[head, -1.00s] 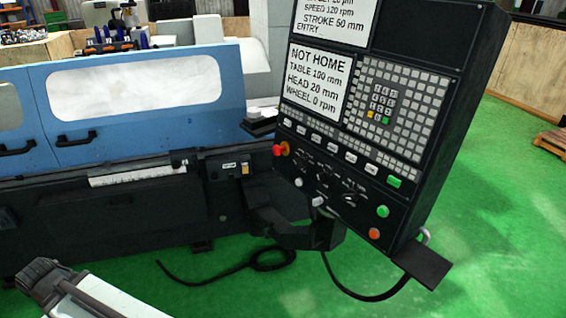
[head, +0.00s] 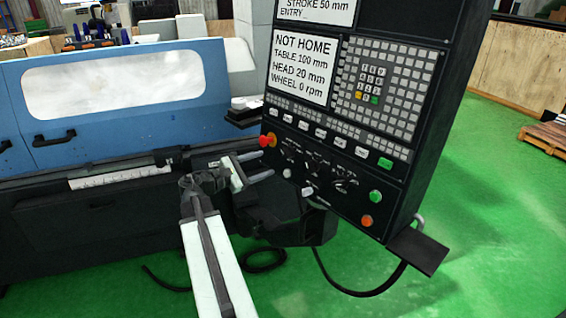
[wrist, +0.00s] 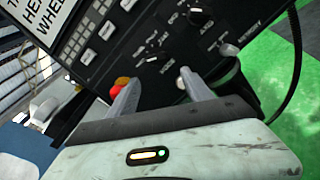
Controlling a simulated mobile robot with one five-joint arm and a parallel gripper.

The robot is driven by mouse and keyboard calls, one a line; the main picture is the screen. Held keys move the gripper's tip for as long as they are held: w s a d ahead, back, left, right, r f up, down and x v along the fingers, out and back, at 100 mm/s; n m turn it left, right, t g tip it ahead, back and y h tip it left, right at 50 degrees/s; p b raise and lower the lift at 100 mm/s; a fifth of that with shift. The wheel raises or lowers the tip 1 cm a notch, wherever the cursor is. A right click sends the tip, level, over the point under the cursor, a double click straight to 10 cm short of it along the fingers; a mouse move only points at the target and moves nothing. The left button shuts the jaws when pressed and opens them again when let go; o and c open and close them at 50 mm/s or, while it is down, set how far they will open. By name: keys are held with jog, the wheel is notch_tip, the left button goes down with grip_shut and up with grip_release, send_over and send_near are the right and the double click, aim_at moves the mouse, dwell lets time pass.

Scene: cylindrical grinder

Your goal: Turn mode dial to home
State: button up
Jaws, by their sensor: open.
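The black control panel (head: 330,150) carries a lower row of small knobs with lettering too small to read surely. One dark knob (head: 341,186) and a pale knob (head: 308,191) show in the head view. I cannot tell which knob is the mode dial or where it points. The screen (head: 303,68) reads NOT HOME. My gripper (head: 271,166) is open and empty, its fingers pointing at the panel's lower left.
A red emergency stop (head: 267,140) is close above my fingers. Green (head: 376,196) and orange (head: 367,221) buttons are at the panel's lower right. A dark shelf (head: 418,250) juts out below.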

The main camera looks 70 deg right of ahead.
aim_at(284, 154)
jog(key=shift+g, duration=0.3)
jog(key=x, duration=0.3)
jog(key=r+x, duration=0.1)
jog(key=x, duration=0.5)
jog(key=shift+s+r, duration=0.15)
jog(key=shift+s, duration=0.1)
